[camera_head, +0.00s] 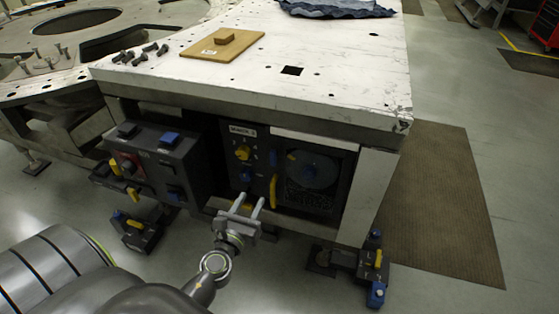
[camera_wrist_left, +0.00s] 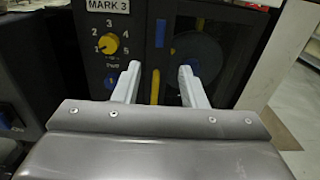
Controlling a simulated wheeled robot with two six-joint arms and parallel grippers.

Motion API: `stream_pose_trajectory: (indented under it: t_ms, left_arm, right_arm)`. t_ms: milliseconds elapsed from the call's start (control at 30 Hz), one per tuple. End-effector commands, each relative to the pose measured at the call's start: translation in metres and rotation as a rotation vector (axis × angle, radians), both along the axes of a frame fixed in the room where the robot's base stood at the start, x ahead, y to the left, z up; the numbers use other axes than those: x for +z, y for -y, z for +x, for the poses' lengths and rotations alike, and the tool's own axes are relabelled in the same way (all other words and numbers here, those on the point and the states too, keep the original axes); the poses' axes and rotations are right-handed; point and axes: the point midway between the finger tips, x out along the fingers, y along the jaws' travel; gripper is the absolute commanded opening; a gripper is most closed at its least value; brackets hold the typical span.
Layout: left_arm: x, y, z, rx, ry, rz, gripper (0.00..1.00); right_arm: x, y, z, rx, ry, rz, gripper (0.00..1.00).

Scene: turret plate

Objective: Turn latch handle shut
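The yellow latch handle (camera_head: 273,191) stands upright at the left edge of a dark windowed door (camera_head: 318,178) on the panel under the white plate. In the left wrist view the handle (camera_wrist_left: 155,87) shows between my two fingers, beyond the wrist housing. My left gripper (camera_head: 251,198) is open and points at the panel, just left of the handle in the head view. The left wrist view also shows the open fingers (camera_wrist_left: 159,73). I cannot tell whether they touch the handle. My right gripper is out of view.
A yellow knob (camera_head: 243,153) and a blue knob (camera_head: 247,174) sit on the panel left of the door. A dark control box (camera_head: 152,160) protrudes further left. The white plate (camera_head: 340,80) overhangs above. A brown mat (camera_head: 440,200) lies on the floor at right.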

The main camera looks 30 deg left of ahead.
Motion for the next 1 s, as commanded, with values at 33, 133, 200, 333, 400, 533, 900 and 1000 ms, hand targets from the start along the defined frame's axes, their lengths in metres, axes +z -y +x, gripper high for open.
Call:
stream_pose_trajectory:
  t_ms: [33,133,200,333,400,533,900,1000]
  left_arm:
    - [0.003,0.0,0.002,-0.002,0.004,0.012,0.38]
    - [0.004,-0.002,0.011,-0.003,0.005,0.015,0.38]
    - [0.005,-0.005,0.021,-0.003,0.004,0.014,0.38]
    - [0.004,-0.01,0.046,-0.002,0.004,0.012,0.38]
    - [0.005,-0.014,0.06,-0.001,0.005,0.013,0.38]
    - [0.004,-0.02,0.085,-0.001,0.004,0.011,0.38]
    - [0.001,-0.036,0.15,-0.001,0.004,0.01,0.38]
    - [0.001,-0.038,0.16,-0.001,0.003,0.009,0.38]
  right_arm:
    - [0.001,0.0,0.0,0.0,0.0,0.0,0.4]
    - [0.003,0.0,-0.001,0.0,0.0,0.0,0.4]
    - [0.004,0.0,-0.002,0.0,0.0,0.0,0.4]
    - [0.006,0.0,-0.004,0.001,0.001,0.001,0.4]
    - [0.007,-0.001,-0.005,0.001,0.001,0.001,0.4]
    - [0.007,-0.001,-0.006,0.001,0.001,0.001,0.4]
    - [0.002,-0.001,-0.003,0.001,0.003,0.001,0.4]
    - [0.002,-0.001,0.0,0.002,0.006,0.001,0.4]
